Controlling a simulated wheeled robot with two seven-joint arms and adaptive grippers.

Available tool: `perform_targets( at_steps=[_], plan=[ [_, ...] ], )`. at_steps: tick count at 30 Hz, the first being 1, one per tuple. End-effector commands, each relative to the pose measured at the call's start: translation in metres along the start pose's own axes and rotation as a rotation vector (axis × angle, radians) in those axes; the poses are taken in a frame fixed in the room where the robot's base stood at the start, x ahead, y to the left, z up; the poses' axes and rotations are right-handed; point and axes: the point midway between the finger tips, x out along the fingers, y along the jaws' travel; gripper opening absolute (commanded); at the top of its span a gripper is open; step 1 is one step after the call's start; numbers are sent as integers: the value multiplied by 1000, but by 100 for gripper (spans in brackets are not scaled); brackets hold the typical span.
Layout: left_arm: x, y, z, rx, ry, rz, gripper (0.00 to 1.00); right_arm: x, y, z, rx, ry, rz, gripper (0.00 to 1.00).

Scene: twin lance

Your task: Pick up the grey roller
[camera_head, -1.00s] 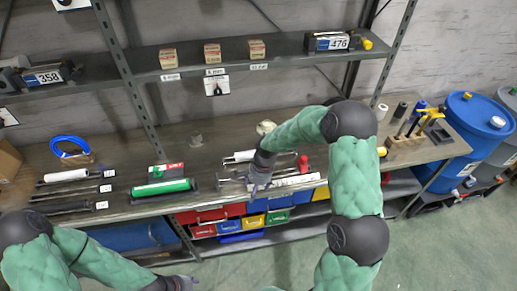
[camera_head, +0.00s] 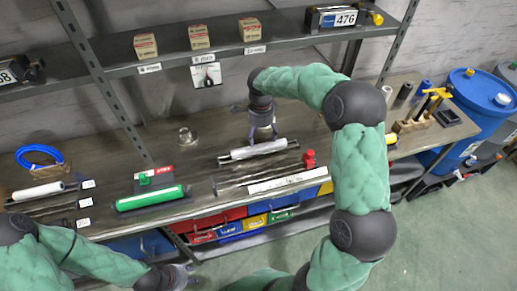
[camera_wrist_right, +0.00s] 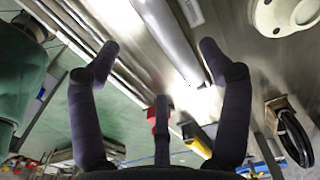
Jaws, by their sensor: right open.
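A light grey roller (camera_head: 258,149) lies on the workbench (camera_head: 215,143) in the middle of the head view, with thin rods on its front side. My right gripper (camera_head: 263,133) is above the bench at the back edge of this roller, fingers pointing down. In the right wrist view the grey roller (camera_wrist_right: 168,32) runs between the spread, empty fingers of the right gripper (camera_wrist_right: 157,55), nearer the right finger. Contact cannot be told. My left gripper (camera_head: 182,277) is low at the bottom of the head view, away from the bench; its jaws are unclear.
A green roller (camera_head: 152,198) lies on the left, a white roller (camera_head: 38,191) further left. A red object (camera_head: 309,160) stands right of the grey roller. A shelf (camera_head: 180,58) with small boxes hangs above the bench. A metal fitting (camera_head: 187,136) stands at the back.

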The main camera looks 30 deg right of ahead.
Motion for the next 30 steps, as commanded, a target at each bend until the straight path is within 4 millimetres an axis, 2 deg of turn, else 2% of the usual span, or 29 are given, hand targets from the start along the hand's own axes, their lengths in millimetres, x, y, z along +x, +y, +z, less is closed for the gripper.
perform_targets(
  at_steps=[1,3,10,18,21,27,30],
  plan=[
    [3,-1,0,0,1,0,40,11,1,0,0,1,4,78],
    [4,-2,-1,0,1,0,40,18,0,0,0,0,2,78],
    [7,-3,-1,0,1,0,40,32,0,1,-1,-1,1,78],
    [17,-6,-1,0,1,0,40,70,1,2,-1,0,3,78],
    [18,-6,-1,0,1,0,40,76,0,2,-1,-1,0,78],
    [17,-6,-1,0,1,0,40,75,0,2,-1,-1,0,78],
    [17,-6,-1,0,1,0,40,75,0,2,-1,-1,0,50]
  ],
)
